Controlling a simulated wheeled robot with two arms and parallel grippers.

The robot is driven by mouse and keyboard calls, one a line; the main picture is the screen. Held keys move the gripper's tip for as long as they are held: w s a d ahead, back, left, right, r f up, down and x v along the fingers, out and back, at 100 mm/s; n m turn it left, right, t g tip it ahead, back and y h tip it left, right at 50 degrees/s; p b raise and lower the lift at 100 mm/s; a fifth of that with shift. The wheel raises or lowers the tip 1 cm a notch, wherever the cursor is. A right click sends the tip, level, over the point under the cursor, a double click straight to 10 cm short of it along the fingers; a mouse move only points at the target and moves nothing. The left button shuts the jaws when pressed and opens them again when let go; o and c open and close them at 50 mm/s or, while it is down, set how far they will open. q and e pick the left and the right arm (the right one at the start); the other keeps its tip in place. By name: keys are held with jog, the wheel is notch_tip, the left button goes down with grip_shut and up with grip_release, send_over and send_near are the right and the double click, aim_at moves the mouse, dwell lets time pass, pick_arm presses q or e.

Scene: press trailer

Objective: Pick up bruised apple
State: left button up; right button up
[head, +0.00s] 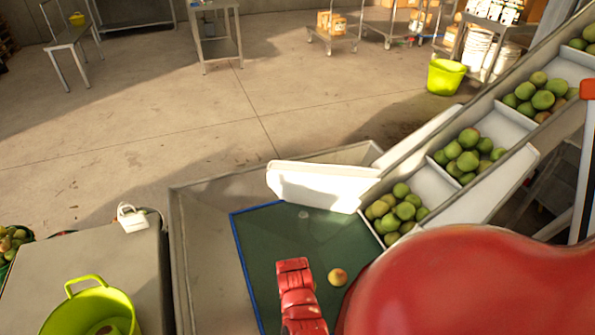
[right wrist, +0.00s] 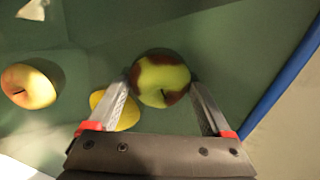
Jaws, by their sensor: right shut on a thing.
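The bruised apple (right wrist: 163,82), yellow-green with dark brown patches, is between the two fingers of my right gripper (right wrist: 160,90) in the right wrist view. The gripper is shut on it, with a finger on each side. Green sheeting lies below; I cannot tell whether the apple still touches it. In the head view my red right arm hides the gripper and this apple. My left gripper is not in view.
Another apple (head: 337,277), yellow and red, lies on the green hopper floor (head: 262,235). A yellow piece (right wrist: 118,112) is partly behind a finger. A conveyor with green apples (head: 398,213) rises right. A lime bucket (head: 95,312) stands on the left table (head: 95,255).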

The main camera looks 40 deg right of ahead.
jog(key=shift+r, duration=0.65)
notch_tip(320, 180, up, 6)
jog(key=shift+w+f+b, duration=0.1)
jog(key=shift+b, duration=0.85)
notch_tip(320, 180, up, 2)
jog(key=shift+p, duration=0.75)
jog(key=shift+r+p, duration=0.45)
jog(key=shift+r, duration=0.1)
jog(key=shift+f, duration=0.1)
